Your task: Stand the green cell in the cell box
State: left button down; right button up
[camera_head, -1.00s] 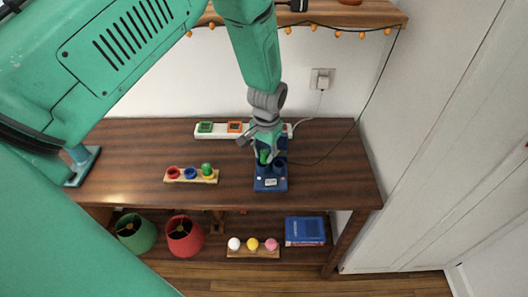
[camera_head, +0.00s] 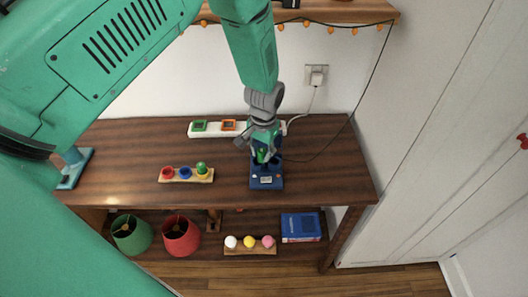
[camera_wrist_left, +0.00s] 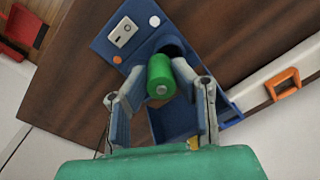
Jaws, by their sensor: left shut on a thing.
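The green cell (camera_wrist_left: 160,72) is between the fingertips of my left gripper (camera_wrist_left: 161,82), which is shut on it. In the wrist view its round end faces the camera. The blue cell box (camera_wrist_left: 112,44) is just beyond it, with a light panel, an orange dot and a dark round opening partly behind the cell. In the head view the box (camera_head: 266,183) stands near the table's front edge, and my left gripper (camera_head: 262,156) is over its back part with the green cell (camera_head: 261,154). Whether the cell touches the box I cannot tell. My right gripper is out of view.
A white strip (camera_head: 213,134) with green and orange squares lies behind. The lower shelf has lampshades (camera_head: 181,236), coloured balls and a blue book (camera_head: 300,227). The table's right end is clear.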

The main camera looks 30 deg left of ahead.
pick_arm(q)
jog(key=shift+a+f, duration=0.15)
jog(key=shift+a, duration=0.85)
jog(key=shift+d, duration=0.15)
jog(key=shift+a+f, duration=0.1)
jog(key=shift+a, duration=0.35)
jog(key=shift+f, duration=0.25)
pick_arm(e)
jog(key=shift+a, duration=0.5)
pick_arm(q)
jog(key=shift+d, duration=0.2)
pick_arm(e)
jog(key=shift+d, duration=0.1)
pick_arm(q)
jog(key=shift+d+r, duration=0.15)
jog(key=shift+r, duration=0.25)
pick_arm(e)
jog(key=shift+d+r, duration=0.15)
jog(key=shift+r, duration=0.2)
pick_arm(q)
jog(key=shift+a, duration=0.3)
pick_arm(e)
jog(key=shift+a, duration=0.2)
